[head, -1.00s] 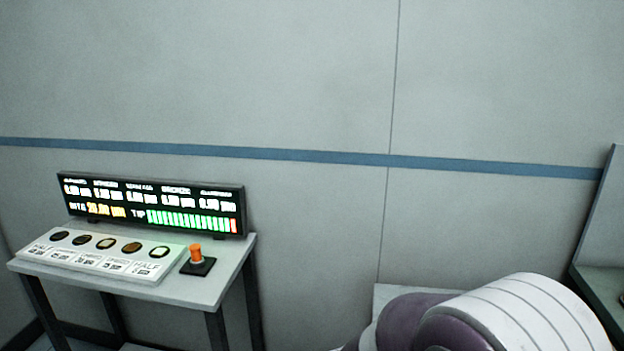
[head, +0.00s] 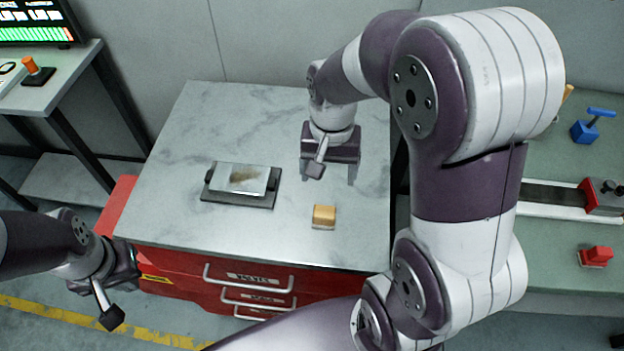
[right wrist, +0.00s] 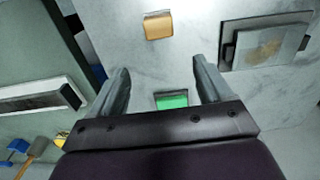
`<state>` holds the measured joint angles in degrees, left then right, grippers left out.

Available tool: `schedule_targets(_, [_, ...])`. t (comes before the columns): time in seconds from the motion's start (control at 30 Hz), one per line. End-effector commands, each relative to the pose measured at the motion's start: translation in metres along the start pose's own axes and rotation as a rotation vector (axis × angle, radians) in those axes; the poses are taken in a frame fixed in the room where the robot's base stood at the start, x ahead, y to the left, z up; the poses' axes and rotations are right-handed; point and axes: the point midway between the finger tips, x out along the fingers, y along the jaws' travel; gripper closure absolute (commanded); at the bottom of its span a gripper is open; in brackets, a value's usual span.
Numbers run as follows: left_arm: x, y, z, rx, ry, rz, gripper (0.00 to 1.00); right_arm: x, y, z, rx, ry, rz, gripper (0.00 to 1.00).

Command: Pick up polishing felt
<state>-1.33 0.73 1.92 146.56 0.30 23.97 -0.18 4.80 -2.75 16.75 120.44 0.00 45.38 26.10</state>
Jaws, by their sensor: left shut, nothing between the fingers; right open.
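Two small blocks lie on the marbled grey cabinet top (head: 200,120). A tan block with a pale grey underside (head: 324,216) is near the front edge; it also shows in the right wrist view (right wrist: 158,25). A green block (right wrist: 171,100) appears between the fingers in the right wrist view and is hidden in the head view. I cannot tell for sure which is the polishing felt. My right gripper (head: 328,176) points down above the top, open and empty, over the green block; its fingers (right wrist: 160,78) are spread. My left gripper (head: 106,276) is shut and empty, left of the cabinet.
A stained metal plate (head: 240,179) sits on a dark base at the left of the top. Red drawers (head: 250,280) are below. A green bench at right holds a red block (head: 595,256), a blue tool (head: 590,126) and a red clamp (head: 604,196). A display table stands at far left.

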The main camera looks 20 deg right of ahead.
Motion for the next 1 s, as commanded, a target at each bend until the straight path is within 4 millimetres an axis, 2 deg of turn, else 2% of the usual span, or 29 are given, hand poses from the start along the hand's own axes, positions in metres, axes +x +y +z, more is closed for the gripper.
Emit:
schedule_targets(0.2, [0.001, 0.000, 0.001, 0.000, -0.001, 0.000, 1.00, 0.047, 0.001, 0.001, 0.014, -0.009, 0.005, 0.21])
schedule_targets(0.47, [-0.001, 0.000, 0.001, 0.000, -0.001, 0.000, 1.00, 0.083, -0.001, 0.004, 0.011, -0.008, 0.004, 0.21])
schedule_targets(0.6, [-0.001, 0.000, 0.001, 0.000, -0.001, 0.000, 1.00, 0.110, -0.002, 0.006, 0.012, -0.007, 0.004, 0.21])
schedule_targets(0.7, [-0.001, 0.000, 0.001, 0.000, -0.001, 0.000, 1.00, 0.120, -0.002, 0.006, 0.012, -0.005, 0.003, 0.21])
schedule_targets(0.9, [-0.001, 0.000, 0.001, 0.000, -0.001, 0.000, 1.00, 0.122, -0.002, 0.006, 0.011, -0.003, 0.002, 0.21])
schedule_targets(0.93, [-0.001, 0.000, 0.001, 0.000, -0.001, 0.000, 1.00, 0.122, -0.002, 0.006, 0.011, -0.003, 0.002, 0.25])
schedule_targets(1.0, [-0.001, 0.000, 0.001, 0.000, -0.001, 0.000, 1.00, 0.122, -0.002, 0.006, 0.011, -0.003, 0.002, 0.47])
